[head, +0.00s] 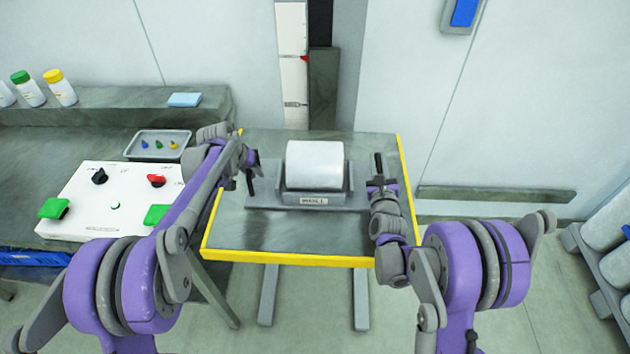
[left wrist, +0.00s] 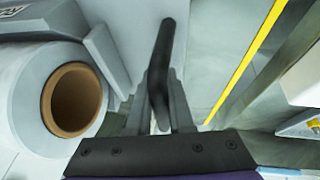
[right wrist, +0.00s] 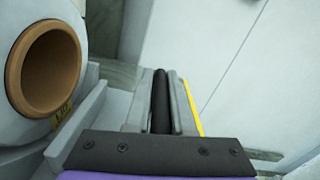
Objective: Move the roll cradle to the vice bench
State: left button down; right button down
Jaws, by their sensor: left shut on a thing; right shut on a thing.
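The roll cradle (head: 262,197) is a grey frame with a small label on its front, carrying a white roll (head: 315,163). It is at the middle of a grey table with yellow edges (head: 290,257); I cannot tell whether it touches the top. My left gripper (head: 250,182) is shut on the black handle (left wrist: 161,60) at the cradle's left end. My right gripper (head: 379,172) is shut on the black handle (right wrist: 160,100) at its right end. The wrist views show the roll's brown core, in the left (left wrist: 75,100) and in the right (right wrist: 50,67).
At left, a dark bench (head: 30,165) holds a white control panel (head: 110,200) and a grey tray (head: 158,144) with small coloured parts. A wall ledge (head: 495,194) is at right, with grey cylinders on a rack (head: 605,235) at the far right. Floor is clear before the table.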

pick_arm(q)
jog(key=shift+w+r, duration=0.1)
jog(key=shift+r, duration=0.05)
pick_arm(e)
jog(key=shift+r, duration=0.15)
